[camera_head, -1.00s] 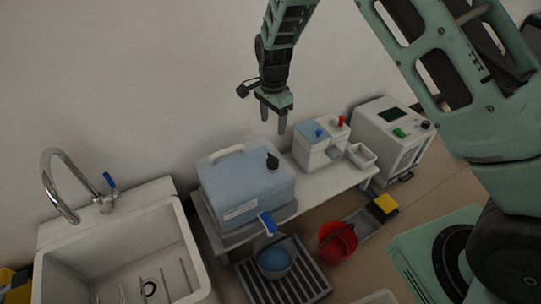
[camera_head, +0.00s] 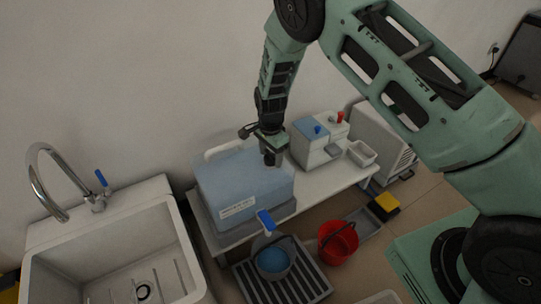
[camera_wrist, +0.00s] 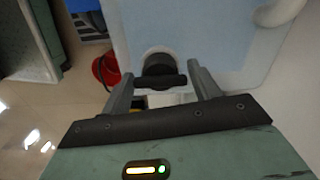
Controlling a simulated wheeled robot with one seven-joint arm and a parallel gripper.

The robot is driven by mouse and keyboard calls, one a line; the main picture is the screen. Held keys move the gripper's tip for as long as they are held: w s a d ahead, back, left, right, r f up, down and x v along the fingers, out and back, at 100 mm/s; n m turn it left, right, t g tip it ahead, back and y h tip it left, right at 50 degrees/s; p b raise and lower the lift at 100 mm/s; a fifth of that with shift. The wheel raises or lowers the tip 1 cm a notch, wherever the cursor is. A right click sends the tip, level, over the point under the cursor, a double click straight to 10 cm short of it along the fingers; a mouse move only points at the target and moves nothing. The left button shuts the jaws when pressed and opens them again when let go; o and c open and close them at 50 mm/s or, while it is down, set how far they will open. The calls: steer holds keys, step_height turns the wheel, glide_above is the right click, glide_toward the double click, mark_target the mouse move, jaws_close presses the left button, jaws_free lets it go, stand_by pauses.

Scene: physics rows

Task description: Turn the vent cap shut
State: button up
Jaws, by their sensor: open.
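The blue translucent tank (camera_head: 240,185) stands on the white bench beside the sink. Its black vent cap (camera_wrist: 160,68) shows in the wrist view, round with a dark bar across it. My gripper (camera_head: 272,160) is above the tank top and hides the cap in the head view. In the wrist view my gripper (camera_wrist: 160,76) is open, with one finger on each side of the cap. The bar lies roughly crosswise, its ends close to the fingers. I cannot tell whether they touch.
A white box with blue and red knobs (camera_head: 314,143) stands right of the tank. A sink with a tap (camera_head: 97,203) is at the left. Below the tank's front are a blue-handled valve (camera_head: 265,220), a bucket of blue liquid (camera_head: 273,259) and a red bucket (camera_head: 338,241).

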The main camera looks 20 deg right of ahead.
steer(key=shift+c, duration=0.3)
steer(key=c, duration=0.6)
steer(key=shift+o, duration=0.2)
steer(key=shift+n+p, duration=0.3)
steer(key=n+p, duration=0.1)
steer(key=n, duration=0.1)
steer(key=shift+r+n+p, duration=0.15)
steer(key=shift+n+p, duration=0.2)
steer(key=shift+n, duration=0.05)
steer(key=n+p, duration=0.1)
steer(key=n, duration=0.2)
steer(key=shift+n+p, duration=0.3)
steer(key=n+p, duration=0.1)
steer(key=n, duration=0.4)
steer(key=shift+p, duration=0.3)
steer(key=n+p, duration=0.1)
steer(key=n, duration=0.4)
steer(key=shift+n, duration=0.4)
